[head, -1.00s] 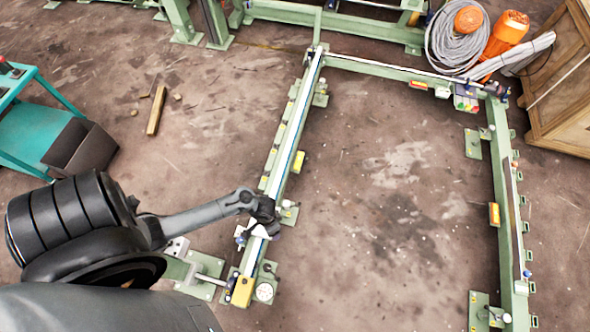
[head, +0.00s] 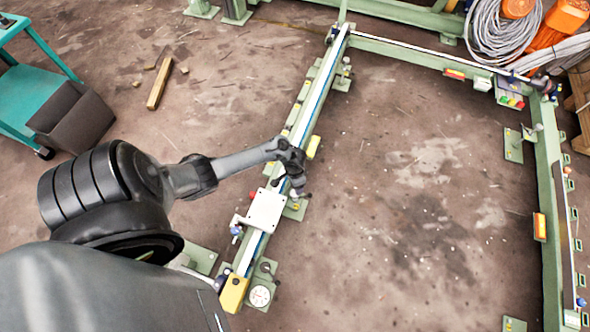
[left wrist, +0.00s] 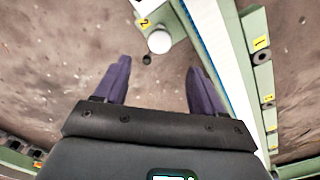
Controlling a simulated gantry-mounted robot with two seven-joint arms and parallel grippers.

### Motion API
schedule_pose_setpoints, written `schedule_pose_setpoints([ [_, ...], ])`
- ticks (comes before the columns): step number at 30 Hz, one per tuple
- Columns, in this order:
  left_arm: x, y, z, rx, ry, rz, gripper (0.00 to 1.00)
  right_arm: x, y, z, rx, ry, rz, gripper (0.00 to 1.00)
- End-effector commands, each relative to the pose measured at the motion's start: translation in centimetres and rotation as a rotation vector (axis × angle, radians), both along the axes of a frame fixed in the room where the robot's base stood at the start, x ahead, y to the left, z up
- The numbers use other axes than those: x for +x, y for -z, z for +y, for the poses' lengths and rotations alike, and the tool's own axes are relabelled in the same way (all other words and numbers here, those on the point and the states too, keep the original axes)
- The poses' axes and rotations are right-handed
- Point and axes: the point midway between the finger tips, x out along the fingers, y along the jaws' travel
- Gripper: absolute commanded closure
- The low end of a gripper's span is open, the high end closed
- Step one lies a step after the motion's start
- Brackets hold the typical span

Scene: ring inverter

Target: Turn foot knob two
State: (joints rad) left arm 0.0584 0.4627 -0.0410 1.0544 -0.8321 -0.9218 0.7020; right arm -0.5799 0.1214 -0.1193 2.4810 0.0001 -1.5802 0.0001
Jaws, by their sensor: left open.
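In the left wrist view a yellow label marked 2 (left wrist: 145,22) sits on a green foot bracket beside the rail. A pale round knob (left wrist: 159,41) is on that foot, with a small dark round part (left wrist: 147,59) just below it. My left gripper (left wrist: 158,82) is open, its two purple fingers apart with floor showing between them. The pale knob lies beyond the fingertips, roughly in line with the gap, and nothing is held. In the head view my left gripper (head: 293,183) is above the left rail (head: 318,92), partly hiding the foot there. My right gripper is not in view.
A white plate (head: 265,210) sits on the rail just nearer than my gripper. A yellow block (head: 234,293) and round gauge (head: 260,296) are at the rail's near end. A label marked 1 (left wrist: 261,42) is across the rail. The floor inside the frame is clear.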

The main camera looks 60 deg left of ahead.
Motion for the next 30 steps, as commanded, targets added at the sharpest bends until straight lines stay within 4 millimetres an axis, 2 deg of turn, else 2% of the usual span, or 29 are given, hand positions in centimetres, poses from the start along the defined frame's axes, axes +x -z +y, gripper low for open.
schedule_pose_setpoints([
  [1, 0.0, 1.0, 0.0, 0.0, 0.0, 0.001, 0.3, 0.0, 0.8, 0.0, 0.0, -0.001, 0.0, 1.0],
  [9, 0.0, 5.2, 0.0, 0.0, 0.0, 0.0, 0.3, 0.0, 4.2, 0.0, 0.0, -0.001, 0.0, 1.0],
  [15, -0.1, 7.9, 0.0, 0.0, 0.001, 0.001, 0.3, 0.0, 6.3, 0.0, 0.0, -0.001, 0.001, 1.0],
  [22, 0.0, 9.5, 0.0, 0.0, 0.001, 0.0, 0.3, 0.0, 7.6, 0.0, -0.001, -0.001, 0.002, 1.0],
  [30, 0.0, 9.8, 0.0, 0.0, 0.001, 0.0, 0.3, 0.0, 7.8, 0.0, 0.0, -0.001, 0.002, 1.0],
])
